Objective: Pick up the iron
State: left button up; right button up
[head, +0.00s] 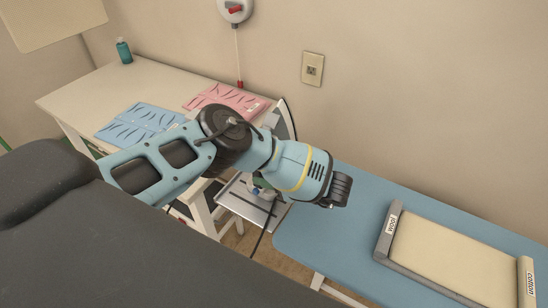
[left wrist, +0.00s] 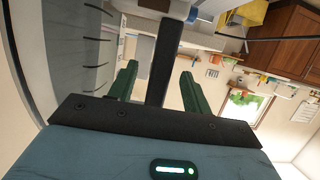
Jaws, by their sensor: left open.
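The iron (head: 283,122) appears to stand upright behind my left arm in the head view. Its pale body and dark curved edge show above the arm; the arm hides most of it. A dark cord hangs below the arm. In the left wrist view, my left gripper (left wrist: 158,70) is open, with two green fingers apart. A black bar, apparently the iron's handle (left wrist: 160,65), stands between the fingers with a gap visible on both sides. The left fingertips are hidden in the head view. My right gripper is not in view.
A metal tray (head: 231,198) lies below my arm, between the white table (head: 160,75) and the blue ironing board (head: 335,245). Folded blue cloth (head: 140,123) and pink cloth (head: 228,98) lie on the table. A grey-framed cream panel (head: 455,255) rests on the board.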

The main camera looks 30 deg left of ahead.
pick_arm(q)
jog(key=shift+r+x, duration=0.1)
jog(key=shift+x, duration=1.15)
jog(key=shift+r+x, duration=0.15)
jog(key=shift+x, duration=1.15)
grip_shut()
jog(key=shift+r, duration=0.15)
